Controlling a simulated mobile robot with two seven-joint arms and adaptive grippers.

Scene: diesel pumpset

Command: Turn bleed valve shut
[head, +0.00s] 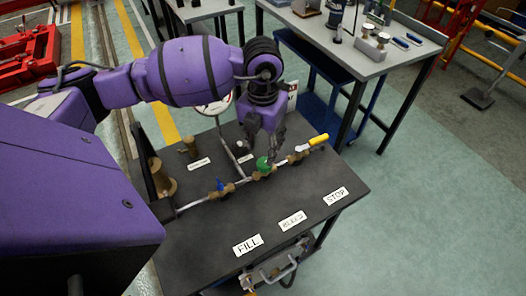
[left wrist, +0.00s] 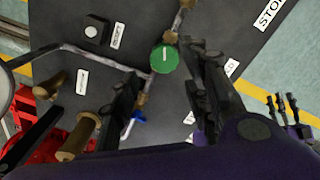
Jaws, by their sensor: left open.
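The green round knob (head: 263,163) of the bleed valve sits mid-pipe on the dark bench, in line with the BLEED label (head: 292,221). My left gripper (head: 263,148) is open, pointing down just above and behind the knob. In the left wrist view the knob (left wrist: 165,59) shows between the two spread fingers (left wrist: 162,62), with a white line on its top. I cannot tell whether a finger touches it. A dark fingered shape with purple, seemingly my right gripper (left wrist: 288,108), shows small at the wrist view's right; its jaw state is unclear.
A blue-handled valve (head: 221,186) is left of the knob and a yellow lever (head: 318,140) is right of it on the same pipe. A round gauge (head: 213,106) and brass fittings (head: 160,180) stand behind.

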